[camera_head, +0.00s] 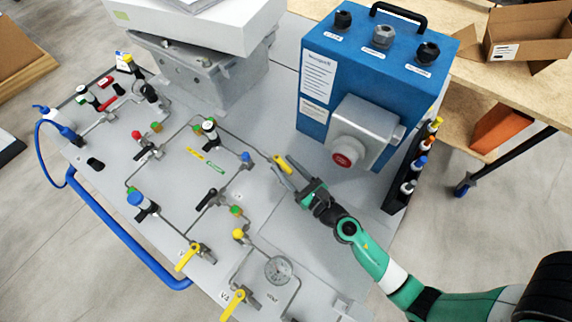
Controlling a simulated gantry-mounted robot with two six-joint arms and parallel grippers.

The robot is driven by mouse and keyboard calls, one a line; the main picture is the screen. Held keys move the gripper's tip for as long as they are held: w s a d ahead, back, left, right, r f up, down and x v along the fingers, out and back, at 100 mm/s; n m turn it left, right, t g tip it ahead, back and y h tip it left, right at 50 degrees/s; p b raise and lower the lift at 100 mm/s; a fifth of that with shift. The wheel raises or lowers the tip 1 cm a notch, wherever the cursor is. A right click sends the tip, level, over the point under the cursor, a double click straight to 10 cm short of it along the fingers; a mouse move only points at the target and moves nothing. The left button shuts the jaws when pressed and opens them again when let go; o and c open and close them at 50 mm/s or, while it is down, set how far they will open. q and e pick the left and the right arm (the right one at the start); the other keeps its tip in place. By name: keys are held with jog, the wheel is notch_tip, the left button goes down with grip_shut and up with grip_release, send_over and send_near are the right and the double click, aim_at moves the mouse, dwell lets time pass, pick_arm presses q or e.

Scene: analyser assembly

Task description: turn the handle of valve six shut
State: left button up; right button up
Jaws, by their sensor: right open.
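A yellow valve handle (283,165) sits on the pipework at the right side of the grey panel, where a pipe ends. My right gripper (281,164) reaches in from the lower right with its grey fingers open, one to each side of this handle as seen from above. I cannot tell whether the fingers touch it. Its valve number is not readable, so I cannot confirm that it is valve six. Other yellow handles are on valves at the front of the panel (188,257) (233,305). A black handle (206,198) lies between. My left gripper is not in view.
A blue box (340,65) with a grey housing and red button (342,159) stands close behind my right gripper. A dark rack of coloured-cap bottles (408,187) is to its right. A gauge (278,270) is at the front. A blue rail (125,235) borders the panel.

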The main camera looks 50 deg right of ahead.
jog(key=shift+c, duration=0.3)
grip_shut()
jog(key=shift+w+a+h, duration=0.1)
jog(key=shift+h, duration=0.2)
jog(key=m+h, duration=0.1)
jog(key=a+m+h+p, duration=0.1)
jog(key=shift+w+r+g+h, duration=0.1)
jog(key=shift+w+g+h, duration=0.05)
jog(key=shift+g+h, duration=0.2)
jog(key=shift+w+a+m+g+h+p, duration=0.15)
jog(key=shift+m+g+h+p, duration=0.2)
jog(key=shift+m+g+h, duration=0.85)
jog(key=shift+t+h, duration=0.35)
jog(key=shift+h, duration=0.1)
jog(key=shift+o, duration=0.3)
grip_release()
